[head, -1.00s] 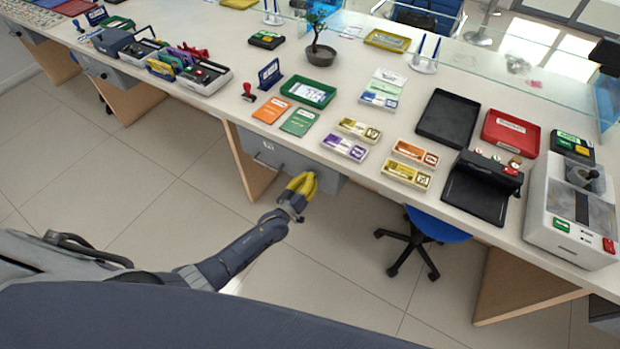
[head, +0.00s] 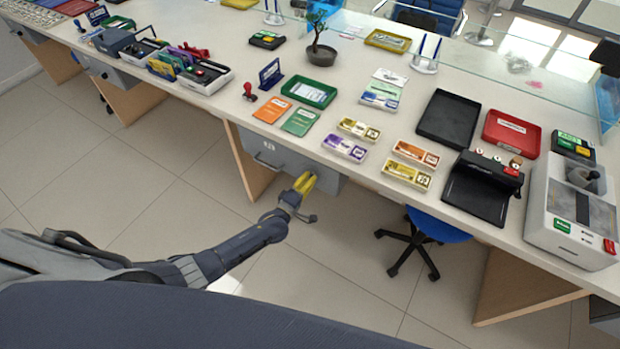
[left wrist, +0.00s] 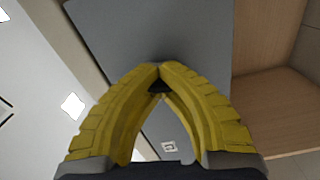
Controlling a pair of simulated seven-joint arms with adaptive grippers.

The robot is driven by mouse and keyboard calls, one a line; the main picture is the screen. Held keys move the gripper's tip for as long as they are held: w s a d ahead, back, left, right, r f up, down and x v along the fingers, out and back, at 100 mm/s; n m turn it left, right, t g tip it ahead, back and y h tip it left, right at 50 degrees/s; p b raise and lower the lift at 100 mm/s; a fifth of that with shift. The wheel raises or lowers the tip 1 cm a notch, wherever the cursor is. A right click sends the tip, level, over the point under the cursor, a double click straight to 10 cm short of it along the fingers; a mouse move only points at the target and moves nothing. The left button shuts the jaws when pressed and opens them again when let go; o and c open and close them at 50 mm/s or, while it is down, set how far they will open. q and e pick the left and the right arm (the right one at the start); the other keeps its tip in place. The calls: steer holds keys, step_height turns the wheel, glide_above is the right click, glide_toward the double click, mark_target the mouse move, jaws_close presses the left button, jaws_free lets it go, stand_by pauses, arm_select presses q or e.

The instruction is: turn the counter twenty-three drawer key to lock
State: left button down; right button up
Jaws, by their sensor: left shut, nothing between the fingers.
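The grey drawer (head: 258,149) under the counter carries a small white label that appears to read 23, with a bar handle (head: 264,162) at its left. My left gripper (head: 305,181) has yellow fingers, shut and empty, at the right part of the drawer front. In the left wrist view, the fingertips (left wrist: 159,68) meet in front of the grey drawer face (left wrist: 185,35). The label (left wrist: 169,147) shows between the fingers. I cannot make out the key; a small dark patch behind the fingertips is unclear. My right gripper is out of view.
The white counter (head: 225,115) above holds an orange booklet (head: 272,110), a green booklet (head: 300,122) and several note bundles. A wooden support panel (head: 250,180) stands left of the gripper. A blue chair (head: 437,228) is to the right. Floor in front is clear.

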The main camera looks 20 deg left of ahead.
arm_select(q)
steer(key=shift+n, duration=1)
steer(key=c, duration=2.1)
jaws_free()
steer(key=shift+c, duration=0.2)
steer(key=o, duration=1.1)
steer(key=shift+c, duration=0.2)
steer(key=v, duration=1.2)
